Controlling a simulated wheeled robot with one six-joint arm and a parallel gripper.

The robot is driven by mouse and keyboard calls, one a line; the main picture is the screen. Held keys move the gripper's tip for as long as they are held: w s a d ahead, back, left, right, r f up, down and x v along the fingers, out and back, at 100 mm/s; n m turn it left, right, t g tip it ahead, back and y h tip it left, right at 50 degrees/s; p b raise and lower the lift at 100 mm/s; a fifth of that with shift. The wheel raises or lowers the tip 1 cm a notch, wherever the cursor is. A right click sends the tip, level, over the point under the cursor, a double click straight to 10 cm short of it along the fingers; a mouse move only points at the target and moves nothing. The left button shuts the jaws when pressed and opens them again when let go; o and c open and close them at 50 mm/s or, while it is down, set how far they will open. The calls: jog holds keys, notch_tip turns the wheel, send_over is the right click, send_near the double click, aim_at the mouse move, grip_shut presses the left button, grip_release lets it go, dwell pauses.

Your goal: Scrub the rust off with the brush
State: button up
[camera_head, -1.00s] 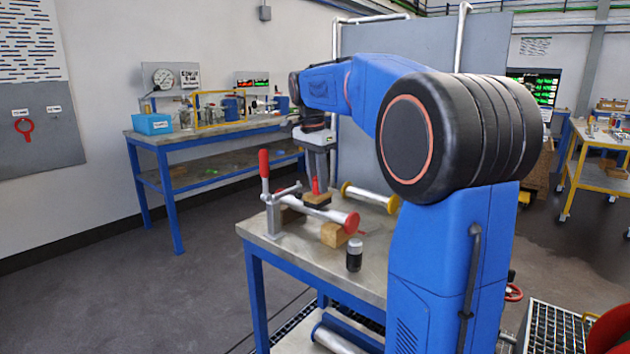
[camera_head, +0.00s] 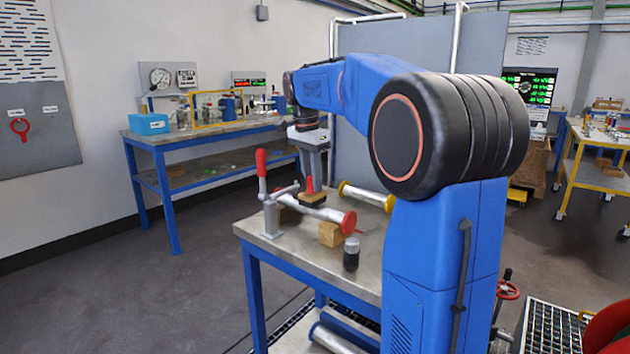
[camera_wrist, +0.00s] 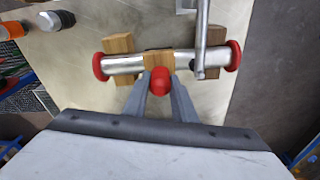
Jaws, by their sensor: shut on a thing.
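The brush, a wooden block (camera_head: 311,196) with a red handle and dark bristles beneath, is on or just above a silver pipe (camera_head: 330,212) with red flanged ends; I cannot tell contact. My gripper (camera_head: 311,177) is shut on the brush's red handle. In the wrist view, the red handle (camera_wrist: 159,80) is between my two fingers and the block (camera_wrist: 158,60) is over the middle of the pipe (camera_wrist: 125,66). A small dark patch shows beside the block there; rust under the brush is hidden. The pipe rests on wooden blocks (camera_wrist: 118,44).
A toggle clamp with a red handle (camera_head: 262,175) stands at the bench's left edge, its bar reaching over the pipe. A pipe with yellow flanges (camera_head: 366,196) lies behind. The bench's front left corner is bare.

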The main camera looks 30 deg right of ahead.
jog(key=shift+w+a, duration=0.3)
jog(key=shift+w, duration=0.55)
jog(key=shift+s, duration=0.1)
jog(key=shift+s+d+r, duration=0.1)
jog(key=shift+s+d, duration=0.15)
jog(key=shift+s, duration=0.4)
jog(key=shift+s+d+r, duration=0.1)
jog(key=shift+s+d, duration=0.15)
jog(key=shift+s, duration=0.4)
jog(key=shift+s+d+f, duration=0.15)
jog(key=shift+s+d, duration=0.1)
jog(key=shift+s, duration=0.45)
jog(key=shift+s+d+f, duration=0.1)
jog(key=shift+s+d, duration=0.15)
jog(key=shift+s, duration=0.45)
jog(key=shift+w+a+r, duration=0.1)
jog(key=shift+w+a, duration=0.15)
jog(key=shift+w, duration=0.5)
jog(key=shift+w+a, duration=0.25)
jog(key=shift+w, duration=0.45)
jog(key=shift+w, duration=0.1)
jog(key=shift+w+a, duration=0.25)
jog(key=shift+w, duration=0.4)
jog(key=shift+w+a, duration=0.25)
jog(key=shift+w, duration=0.35)
